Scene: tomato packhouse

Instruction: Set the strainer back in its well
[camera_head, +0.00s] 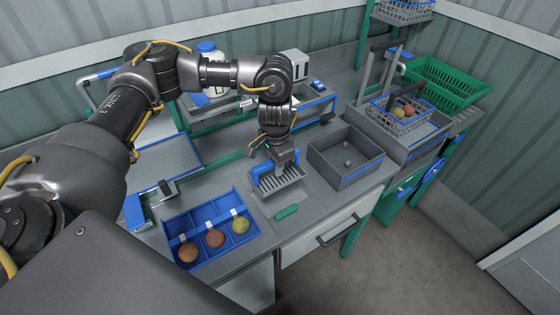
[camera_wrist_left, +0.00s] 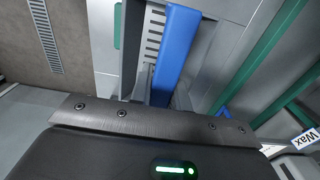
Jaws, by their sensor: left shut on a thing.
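The strainer (camera_head: 287,177) is a grey slotted tray with a blue handle, in the middle of the bench in the head view. My left gripper (camera_head: 281,160) comes down from above and is shut on it near the blue handle. In the left wrist view the blue handle (camera_wrist_left: 176,50) runs up from behind my gripper housing, with grey slots (camera_wrist_left: 153,45) beside it. The strainer is over or in a grey rectangular recess in the bench; I cannot tell whether it is seated. My right gripper is not in view.
A grey basin (camera_head: 376,171) stands right of the strainer. A blue tray (camera_head: 251,233) with three tomatoes is at the front left. A green bar (camera_head: 287,212) lies in front of the strainer. Wire basket (camera_head: 402,124) and green crate (camera_head: 462,91) are farther right.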

